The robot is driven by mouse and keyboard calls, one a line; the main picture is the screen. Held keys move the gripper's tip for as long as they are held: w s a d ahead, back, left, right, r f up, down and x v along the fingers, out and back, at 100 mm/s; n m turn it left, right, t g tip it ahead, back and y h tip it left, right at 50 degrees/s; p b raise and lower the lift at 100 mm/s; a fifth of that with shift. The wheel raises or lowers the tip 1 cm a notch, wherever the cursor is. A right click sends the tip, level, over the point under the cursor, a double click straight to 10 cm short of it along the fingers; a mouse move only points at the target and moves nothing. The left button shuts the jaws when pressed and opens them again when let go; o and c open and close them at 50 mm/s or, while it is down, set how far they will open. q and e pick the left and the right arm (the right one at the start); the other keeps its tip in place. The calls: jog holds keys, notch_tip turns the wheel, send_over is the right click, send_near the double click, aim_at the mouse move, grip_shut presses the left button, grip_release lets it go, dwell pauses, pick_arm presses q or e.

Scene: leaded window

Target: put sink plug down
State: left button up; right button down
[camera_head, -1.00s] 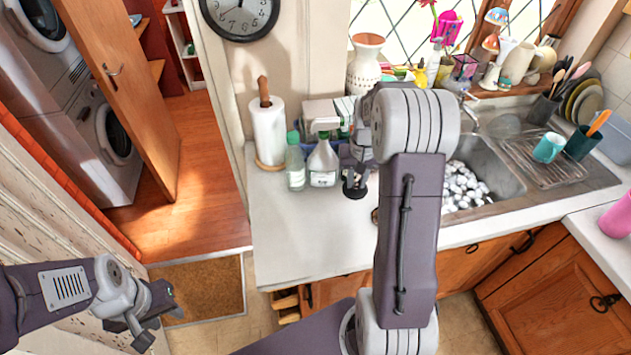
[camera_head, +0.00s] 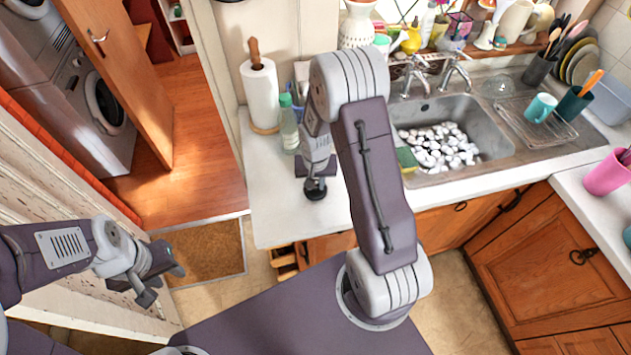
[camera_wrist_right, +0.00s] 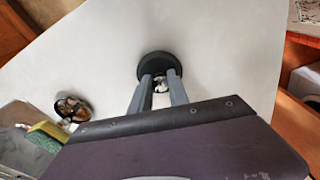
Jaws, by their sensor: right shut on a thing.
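The sink plug (camera_head: 315,189) is a black round disc, seen low over the white counter (camera_head: 270,215), left of the sink (camera_head: 485,128). My right gripper (camera_head: 316,177) is shut on its top, and I cannot tell whether the plug touches the counter. In the right wrist view the plug (camera_wrist_right: 160,66) sits at the tips of my right gripper's fingers (camera_wrist_right: 160,86), with a small shiny part between them. My left gripper (camera_head: 160,284) is open and empty above the floor at the lower left.
A sponge (camera_head: 406,160) lies by the sink's left edge, and white pebbles (camera_head: 437,148) fill part of the basin. My right arm hides some of the counter.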

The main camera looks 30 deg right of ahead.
jog(key=shift+w, duration=0.1)
jog(key=shift+s+f+b, duration=0.15)
jog(key=shift+s+b, duration=0.1)
jog(key=shift+b, duration=0.05)
jog(key=c, duration=1.3)
grip_release()
jog(key=shift+o, duration=0.2)
jog(key=shift+w, duration=0.1)
